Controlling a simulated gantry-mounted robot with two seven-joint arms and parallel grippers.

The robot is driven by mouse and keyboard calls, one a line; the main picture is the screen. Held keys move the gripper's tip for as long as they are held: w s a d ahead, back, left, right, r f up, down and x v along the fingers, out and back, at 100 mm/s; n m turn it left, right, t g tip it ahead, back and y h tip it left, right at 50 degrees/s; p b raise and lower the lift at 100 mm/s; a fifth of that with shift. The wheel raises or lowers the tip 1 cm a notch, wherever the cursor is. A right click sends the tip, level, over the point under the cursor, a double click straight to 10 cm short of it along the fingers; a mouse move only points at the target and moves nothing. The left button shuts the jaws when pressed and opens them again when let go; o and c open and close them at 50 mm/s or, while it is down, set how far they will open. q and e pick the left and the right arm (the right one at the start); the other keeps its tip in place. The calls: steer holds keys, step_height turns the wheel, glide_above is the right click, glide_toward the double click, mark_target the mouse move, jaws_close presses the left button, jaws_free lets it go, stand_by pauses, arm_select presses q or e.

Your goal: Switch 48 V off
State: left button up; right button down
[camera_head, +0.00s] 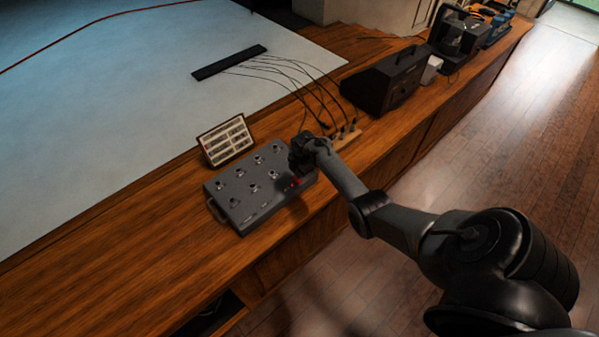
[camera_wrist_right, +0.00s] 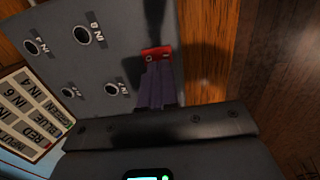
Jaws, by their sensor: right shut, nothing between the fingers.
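My right gripper (camera_head: 299,172) is over that end of the box. In the wrist view its fingers (camera_wrist_right: 155,68) are shut and empty, their tips overlapping the switch's near edge. I cannot tell whether they touch it, or which way the switch is set. My left gripper is not in view.
A label card (camera_head: 226,139) stands behind the box. A black case (camera_head: 392,80) stands farther right. The desk left of the box is clear.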

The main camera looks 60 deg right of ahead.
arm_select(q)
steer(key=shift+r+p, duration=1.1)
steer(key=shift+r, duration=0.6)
arm_select(e)
step_height(320, 180, up, 11)
steer(key=s, duration=0.1)
steer(key=shift+s+a, duration=0.15)
steer(key=shift+a, duration=0.05)
